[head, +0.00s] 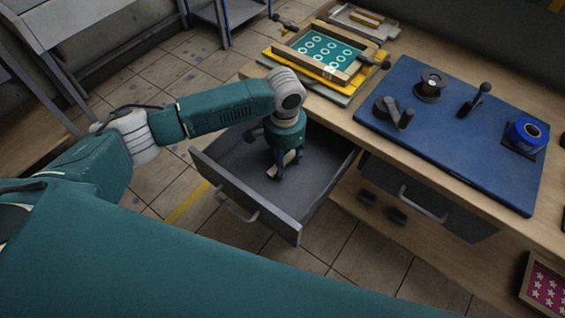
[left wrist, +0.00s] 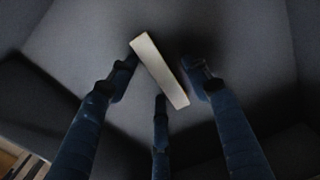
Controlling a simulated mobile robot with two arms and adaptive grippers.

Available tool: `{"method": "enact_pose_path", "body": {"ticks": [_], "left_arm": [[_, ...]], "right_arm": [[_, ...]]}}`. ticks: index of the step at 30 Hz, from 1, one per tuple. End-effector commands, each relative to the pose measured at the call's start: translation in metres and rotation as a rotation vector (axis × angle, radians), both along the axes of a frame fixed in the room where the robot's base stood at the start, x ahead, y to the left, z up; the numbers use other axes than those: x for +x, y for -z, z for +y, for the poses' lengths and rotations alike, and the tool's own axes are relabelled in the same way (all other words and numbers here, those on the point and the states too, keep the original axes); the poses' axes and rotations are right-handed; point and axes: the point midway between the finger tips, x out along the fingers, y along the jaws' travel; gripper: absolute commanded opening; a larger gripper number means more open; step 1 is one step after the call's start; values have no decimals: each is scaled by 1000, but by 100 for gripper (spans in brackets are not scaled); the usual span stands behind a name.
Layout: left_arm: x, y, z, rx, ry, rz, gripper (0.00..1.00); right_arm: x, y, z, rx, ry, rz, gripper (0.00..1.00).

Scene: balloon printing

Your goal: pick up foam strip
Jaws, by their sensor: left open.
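The foam strip (left wrist: 160,70) is a pale, narrow block lying on the floor of the open grey drawer (head: 325,190). In the left wrist view it lies at a slant between the fingers of my left gripper (left wrist: 162,82). In the head view my left gripper (head: 281,170) points down into the drawer, and a small pale bit of the strip may show by its fingers. The gripper is open, with its fingers around the strip. I cannot tell whether any finger touches it. My right gripper is not in view.
The wooden bench (head: 335,118) carries a printing frame (head: 318,48) and a blue mat (head: 450,165) with knobs and a blue tape roll (head: 524,134). A closed drawer (head: 430,203) is to the right.

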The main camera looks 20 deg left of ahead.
Motion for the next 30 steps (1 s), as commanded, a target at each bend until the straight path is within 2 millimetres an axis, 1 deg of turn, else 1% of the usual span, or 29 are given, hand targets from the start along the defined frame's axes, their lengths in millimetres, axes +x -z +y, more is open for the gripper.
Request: {"method": "enact_pose_path", "body": {"ticks": [1,3,6,16,20,23,26,29,30], "left_arm": [[0,0,0,0,0,0,45],[0,0,0,0,0,0,32],[0,0,0,0,0,0,18],[0,-1,0,0,0,0,17],[0,-5,0,0,0,0,17],[0,-14,-1,-2,1,-1,17],[1,-30,0,-2,0,-4,17],[1,-54,-1,-3,1,-5,17],[1,-65,0,-1,1,-5,17]], "right_arm": [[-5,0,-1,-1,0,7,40],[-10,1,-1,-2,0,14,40],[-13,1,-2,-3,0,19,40],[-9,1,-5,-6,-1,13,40],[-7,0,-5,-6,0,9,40],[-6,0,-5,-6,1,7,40],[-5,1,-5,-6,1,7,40],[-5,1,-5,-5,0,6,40],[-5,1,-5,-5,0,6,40]]}}
